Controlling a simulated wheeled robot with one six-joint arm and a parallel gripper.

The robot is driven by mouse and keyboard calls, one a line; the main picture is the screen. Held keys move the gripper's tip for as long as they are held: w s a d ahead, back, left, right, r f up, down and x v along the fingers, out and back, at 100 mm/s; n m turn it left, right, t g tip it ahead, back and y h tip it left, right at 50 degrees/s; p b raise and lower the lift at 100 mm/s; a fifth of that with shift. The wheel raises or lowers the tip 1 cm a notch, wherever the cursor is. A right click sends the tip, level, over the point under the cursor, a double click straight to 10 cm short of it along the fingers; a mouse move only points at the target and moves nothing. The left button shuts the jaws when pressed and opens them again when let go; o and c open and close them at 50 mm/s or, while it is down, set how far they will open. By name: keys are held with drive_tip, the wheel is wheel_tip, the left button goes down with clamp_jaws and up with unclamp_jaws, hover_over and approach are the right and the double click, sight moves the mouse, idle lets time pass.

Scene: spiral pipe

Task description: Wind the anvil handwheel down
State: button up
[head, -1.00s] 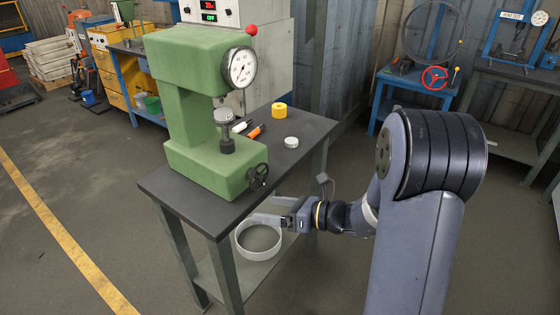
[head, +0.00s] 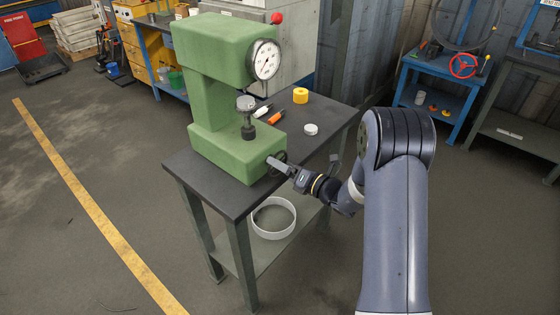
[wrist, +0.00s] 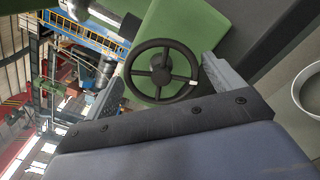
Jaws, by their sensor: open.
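The green hardness tester (head: 232,155) stands on a dark bench. Its black handwheel (head: 281,156) is on the lower front of the base, partly hidden by my gripper (head: 276,164). The wrist view shows the whole handwheel (wrist: 161,46), with four spokes and a small pale grip at its right. In that view my gripper (wrist: 163,70) is open, one finger on each side of the rim. I cannot tell whether the fingers touch it. The round grey anvil (head: 246,102) sits on a dark screw column below the dial gauge, with a gap above it.
On the bench to the right are a yellow cylinder (head: 300,95), an orange-handled tool (head: 276,117), a white-and-black tool (head: 262,111) and a pale round disc (head: 311,129). Open floor lies left.

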drive_tip(key=shift+x, duration=1.05)
drive_tip(key=c, duration=0.7)
drive_tip(key=shift+f+b, duration=0.15)
drive_tip(key=shift+b, duration=0.2)
